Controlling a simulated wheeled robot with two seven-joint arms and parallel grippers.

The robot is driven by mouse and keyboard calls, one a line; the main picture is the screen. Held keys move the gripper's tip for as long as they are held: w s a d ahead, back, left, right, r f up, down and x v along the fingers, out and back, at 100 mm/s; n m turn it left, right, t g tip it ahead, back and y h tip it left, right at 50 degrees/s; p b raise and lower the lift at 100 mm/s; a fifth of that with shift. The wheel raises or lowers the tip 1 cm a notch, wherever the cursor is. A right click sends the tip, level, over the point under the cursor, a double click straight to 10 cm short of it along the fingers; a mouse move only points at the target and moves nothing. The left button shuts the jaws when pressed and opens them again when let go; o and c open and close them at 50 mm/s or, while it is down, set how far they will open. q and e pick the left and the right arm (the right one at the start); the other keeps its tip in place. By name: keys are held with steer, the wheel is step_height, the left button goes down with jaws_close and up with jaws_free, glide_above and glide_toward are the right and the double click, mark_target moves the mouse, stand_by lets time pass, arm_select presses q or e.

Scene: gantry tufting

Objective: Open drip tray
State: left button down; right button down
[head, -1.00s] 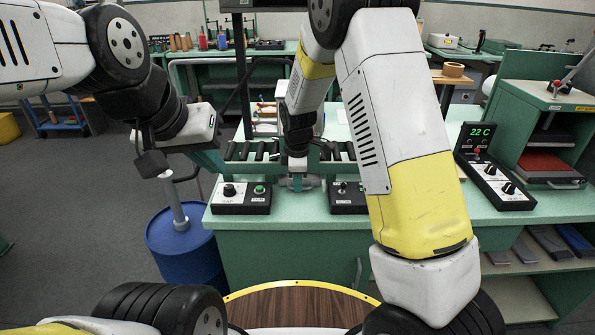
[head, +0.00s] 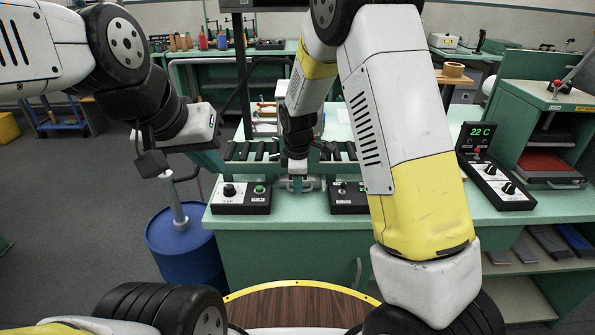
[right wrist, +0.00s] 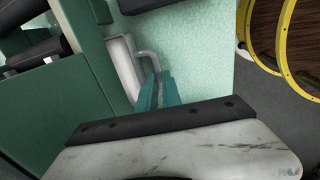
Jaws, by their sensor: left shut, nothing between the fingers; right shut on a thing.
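The drip tray shows in the right wrist view as a pale grey metal front (right wrist: 122,72) set in the green machine, with a bent grey handle (right wrist: 148,58). My right gripper (right wrist: 158,90) has its teal fingers shut on this handle. In the head view the right gripper (head: 297,185) is low over the bench between two black control boxes, and the tray is mostly hidden behind it. My left gripper (head: 211,162) is shut and empty, at the left end of the bench above the blue drum.
Control boxes (head: 241,197) and (head: 348,197) flank the right gripper closely. A roller row (head: 255,151) lies behind it. A blue drum (head: 183,245) with a pump stands left of the bench. A round yellow-rimmed wooden top (head: 300,305) is in front. A temperature panel (head: 492,178) sits at right.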

steer(key=s, duration=1)
steer(key=shift+s, duration=0.2)
steer(key=c, duration=1.8)
jaws_free()
steer(key=shift+r, duration=0.1)
step_height(320, 180, up, 8)
steer(key=s, duration=0.1)
steer(key=shift+s+f, duration=0.2)
steer(key=shift+s, duration=0.05)
